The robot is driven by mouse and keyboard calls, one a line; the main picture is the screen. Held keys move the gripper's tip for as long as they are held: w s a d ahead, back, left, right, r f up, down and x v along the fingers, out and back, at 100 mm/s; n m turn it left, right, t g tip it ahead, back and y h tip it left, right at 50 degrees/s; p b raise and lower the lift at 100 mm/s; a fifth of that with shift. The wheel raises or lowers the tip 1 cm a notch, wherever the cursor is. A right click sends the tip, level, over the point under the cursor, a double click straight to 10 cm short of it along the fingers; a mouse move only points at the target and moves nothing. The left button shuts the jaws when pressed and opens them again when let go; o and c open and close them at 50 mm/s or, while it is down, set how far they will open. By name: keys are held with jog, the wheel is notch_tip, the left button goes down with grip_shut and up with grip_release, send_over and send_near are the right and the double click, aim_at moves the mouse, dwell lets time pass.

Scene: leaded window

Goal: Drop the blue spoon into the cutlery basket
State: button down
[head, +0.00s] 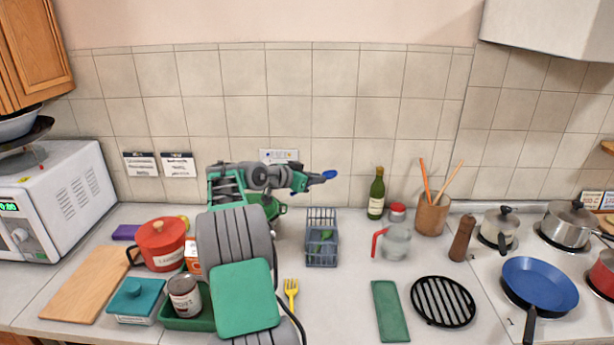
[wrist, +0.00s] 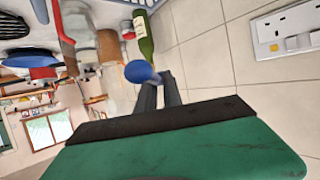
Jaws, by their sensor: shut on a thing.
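The blue spoon (head: 329,174) is held in my gripper (head: 313,179), above the counter and near the tiled wall. My gripper is shut on it, and its blue bowl (wrist: 139,72) sticks out past the fingertips (wrist: 160,92) in the wrist view. The spoon's handle is mostly hidden by the fingers. The grey cutlery basket (head: 322,254) stands on the counter below the gripper in the head view, with a green utensil (head: 321,243) in it. The basket does not show clearly in the wrist view.
A yellow fork (head: 291,291) lies left of the basket. A measuring jug (head: 396,243) with a red handle and a wine bottle (head: 376,194) stand to its right. A red pot (head: 161,244) is at left.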

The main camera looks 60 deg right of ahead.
jog(key=f, duration=0.2)
jog(key=f+b, duration=0.1)
jog(key=s+f+b, duration=0.1)
jog(key=f, duration=0.1)
jog(key=shift+d+f, duration=0.15)
jog(key=shift+f, duration=0.2)
jog(key=c, duration=1.4)
grip_release()
jog(key=shift+w, duration=0.1)
jog(key=b+v, duration=0.2)
jog(key=v, duration=0.5)
jog(key=shift+a+b, duration=0.3)
jog(key=shift+a, duration=0.1)
jog(key=shift+r, duration=0.1)
